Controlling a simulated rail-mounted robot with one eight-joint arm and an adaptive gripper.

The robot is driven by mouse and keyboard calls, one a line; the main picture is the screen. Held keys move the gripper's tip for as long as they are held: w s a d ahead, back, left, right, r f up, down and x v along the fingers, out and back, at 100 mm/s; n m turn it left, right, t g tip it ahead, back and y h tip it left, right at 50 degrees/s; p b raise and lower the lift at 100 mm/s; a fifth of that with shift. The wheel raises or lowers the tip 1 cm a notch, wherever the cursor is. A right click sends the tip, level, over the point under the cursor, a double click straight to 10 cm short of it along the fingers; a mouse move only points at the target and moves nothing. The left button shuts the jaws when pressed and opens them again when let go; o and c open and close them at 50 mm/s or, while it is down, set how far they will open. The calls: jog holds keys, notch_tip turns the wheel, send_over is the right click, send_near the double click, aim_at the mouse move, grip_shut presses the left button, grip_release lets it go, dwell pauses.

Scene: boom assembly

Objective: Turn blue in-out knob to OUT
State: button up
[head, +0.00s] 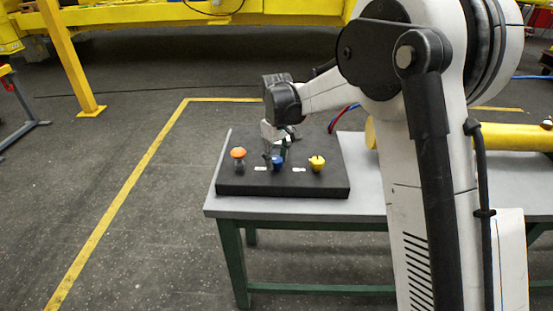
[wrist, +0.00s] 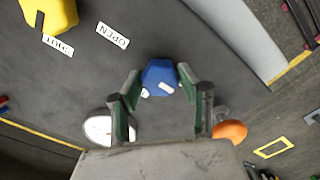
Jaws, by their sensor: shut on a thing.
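The blue knob (wrist: 160,73) sits on the dark panel, between the two green-padded fingers of my gripper (wrist: 159,84) in the wrist view. The fingers are shut on its sides. Small white marks show at the knob's near edge, but I cannot read them or tell which setting it points to. In the head view the blue knob (head: 277,163) stands between the orange and yellow knobs, with my gripper (head: 276,156) reaching down over it from behind.
An orange knob (head: 238,153) stands left of the blue one and a yellow knob (head: 317,163) stands right. OPEN (wrist: 112,35) and SHUT (wrist: 58,46) labels lie near the yellow knob. The black panel (head: 285,186) rests on a grey table (head: 300,208). A white round thing (wrist: 98,129) is beside one finger.

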aim_at(277, 159)
jog(key=o, duration=1.2)
jog(key=shift+c, duration=0.2)
notch_tip(277, 159, up, 12)
